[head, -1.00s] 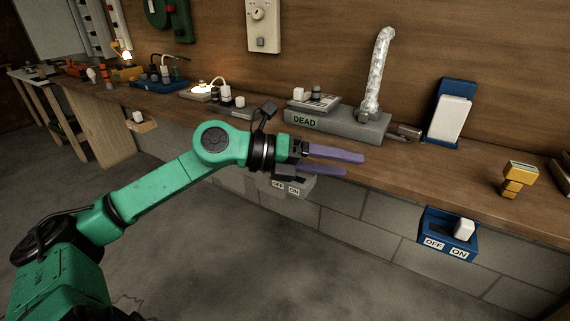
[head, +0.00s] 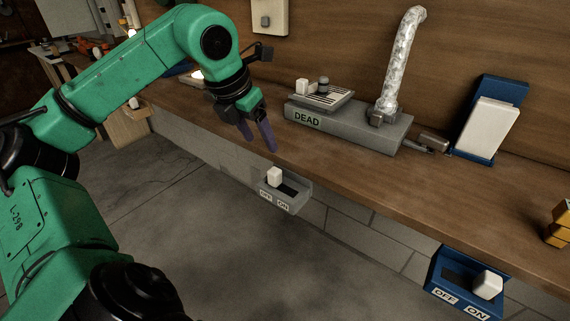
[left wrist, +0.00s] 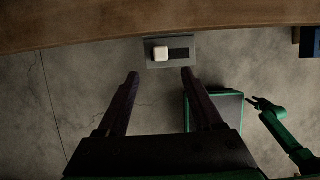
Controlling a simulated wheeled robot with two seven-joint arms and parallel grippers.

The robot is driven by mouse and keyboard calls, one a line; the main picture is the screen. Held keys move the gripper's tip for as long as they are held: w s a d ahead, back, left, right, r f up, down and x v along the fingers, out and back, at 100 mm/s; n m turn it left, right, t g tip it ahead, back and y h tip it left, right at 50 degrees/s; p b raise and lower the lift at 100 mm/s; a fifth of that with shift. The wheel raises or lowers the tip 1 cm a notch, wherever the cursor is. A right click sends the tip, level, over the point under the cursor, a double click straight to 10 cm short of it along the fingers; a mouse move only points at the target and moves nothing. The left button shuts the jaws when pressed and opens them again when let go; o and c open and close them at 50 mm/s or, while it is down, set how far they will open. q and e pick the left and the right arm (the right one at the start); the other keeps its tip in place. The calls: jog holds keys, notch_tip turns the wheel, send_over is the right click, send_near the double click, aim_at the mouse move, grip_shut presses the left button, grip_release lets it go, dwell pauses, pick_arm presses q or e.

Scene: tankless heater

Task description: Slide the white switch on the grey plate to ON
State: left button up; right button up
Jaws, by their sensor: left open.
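The white switch (head: 275,177) stands at the OFF end of the slot in the grey plate (head: 296,203), on the front of the bench. In the left wrist view the white switch (left wrist: 161,54) is at the left of the dark slot in the grey plate (left wrist: 190,63). My left gripper (head: 260,138) is open and empty, with its purple fingers pointing down just above and behind the switch, apart from it. In the left wrist view the left gripper's fingers (left wrist: 160,75) are spread below the plate. My right gripper is not seen in the head view.
A blue plate (head: 455,285) with a white switch at its ON end is on the bench front at right. A grey block marked DEAD (head: 345,128) with a silver hose stands on the wooden bench (head: 400,185). The space in front of the grey plate is clear.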

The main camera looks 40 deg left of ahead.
pick_arm(q)
send_over(274, 170)
jog(key=s, duration=0.3)
notch_tip(274, 170, down, 6)
jog(key=p+x, duration=0.1)
jog(key=x, duration=0.6)
jog(key=shift+w+f, duration=0.1)
jog(key=shift+w, duration=0.15)
grip_shut()
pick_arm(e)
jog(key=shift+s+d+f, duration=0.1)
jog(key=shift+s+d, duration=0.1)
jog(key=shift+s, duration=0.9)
